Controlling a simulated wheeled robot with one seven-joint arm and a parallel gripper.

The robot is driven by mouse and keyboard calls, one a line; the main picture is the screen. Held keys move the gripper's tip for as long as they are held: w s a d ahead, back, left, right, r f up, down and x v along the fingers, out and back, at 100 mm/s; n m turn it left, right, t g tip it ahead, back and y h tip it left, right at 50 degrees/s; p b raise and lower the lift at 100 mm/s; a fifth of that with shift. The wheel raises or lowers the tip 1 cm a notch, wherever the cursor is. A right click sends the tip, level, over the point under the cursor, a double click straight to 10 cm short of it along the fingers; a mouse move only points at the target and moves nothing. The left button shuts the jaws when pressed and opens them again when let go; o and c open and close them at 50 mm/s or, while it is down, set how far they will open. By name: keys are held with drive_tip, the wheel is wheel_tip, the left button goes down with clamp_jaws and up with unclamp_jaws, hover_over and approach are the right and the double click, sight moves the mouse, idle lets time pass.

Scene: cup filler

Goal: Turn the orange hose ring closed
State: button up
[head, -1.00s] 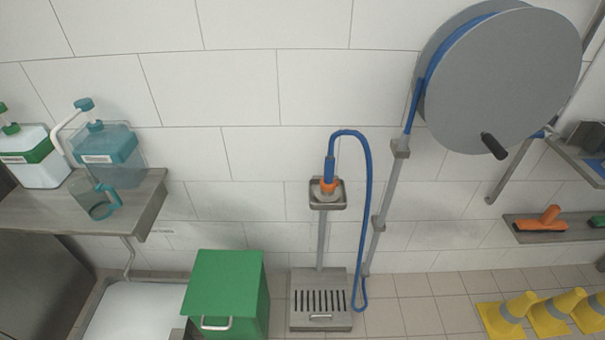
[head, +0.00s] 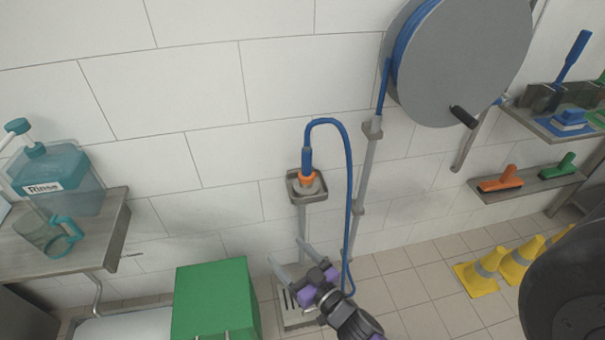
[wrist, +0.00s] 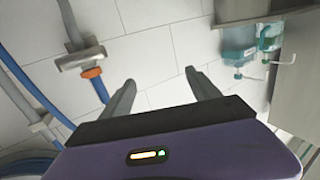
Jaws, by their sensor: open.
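The orange hose ring (head: 306,176) sits around the lower end of the blue hose's nozzle (head: 307,160), on a small grey wall holder (head: 307,190) in the head view. In the wrist view the orange ring (wrist: 91,73) is at the left, beside the grey holder (wrist: 80,58), with the blue hose end (wrist: 100,90) beyond it. My gripper (head: 289,253) is below the holder in the head view, apart from the ring. Its fingers (wrist: 158,88) are spread and empty in the wrist view. The ring's turn position is too small to tell.
A blue hose loop (head: 349,200) hangs just right of the holder. A grey hose reel (head: 465,60) is above right. A green bin (head: 213,300) stands at lower left, and a shelf (head: 100,245) carries a Rinse bottle (head: 62,180). Yellow cones (head: 478,277) stand at right.

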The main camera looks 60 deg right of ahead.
sight(311, 181)
drive_tip(key=w+d+h, duration=0.1)
drive_tip(key=w+d, duration=0.1)
drive_tip(key=d, duration=0.6)
drive_tip(key=w+d+m+h, duration=0.1)
drive_tip(key=w+d, duration=0.1)
drive_tip(key=d, duration=0.7)
drive_tip(key=w+d+m+g+h+b, duration=0.1)
drive_tip(key=w+d, duration=0.1)
drive_tip(key=d, duration=0.6)
drive_tip(key=shift+d+f, duration=0.35)
drive_tip(key=b+x, duration=0.2)
drive_tip(key=x, duration=0.5)
drive_tip(key=shift+w+d, duration=0.15)
drive_tip(key=shift+d, duration=0.05)
drive_tip(key=c, duration=1.4)
drive_tip(key=shift+o, duration=0.2)
drive_tip(key=shift+b, duration=0.3)
